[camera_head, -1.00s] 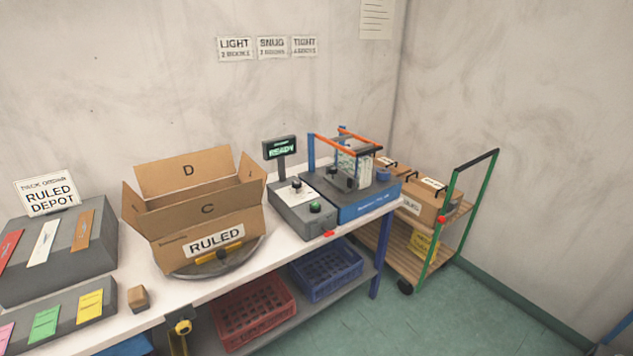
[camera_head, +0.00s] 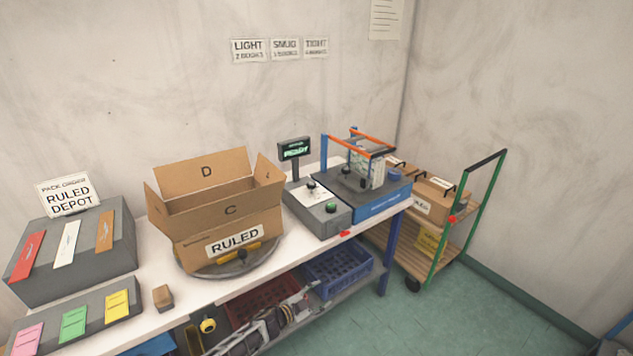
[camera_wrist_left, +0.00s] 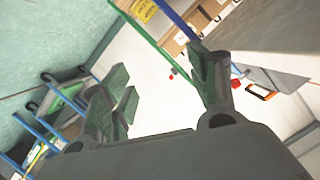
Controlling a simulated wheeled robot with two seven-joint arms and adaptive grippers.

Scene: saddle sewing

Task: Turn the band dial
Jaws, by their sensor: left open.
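The band dial seems to be the black knob (camera_head: 310,184) on the white panel of the grey control box (camera_head: 322,222). A green button (camera_head: 331,207) sits near the front of that box. A small screen (camera_head: 294,149) on a post behind it shows green text that looks like READY. My left gripper (camera_head: 296,312) is low at the bottom of the head view, in front of the bench and below the dial, apart from it. Its fingers are spread and empty in the left wrist view (camera_wrist_left: 160,78); the dial cannot be made out there. My right gripper is not in view.
An open carton (camera_head: 190,250) marked RULED stands on a round turntable left of the control box. A blue strapping machine (camera_head: 372,207) with orange bars stands to the right. Red and blue crates (camera_head: 338,268) sit on the lower shelf. A green-framed trolley (camera_head: 470,210) stands beyond.

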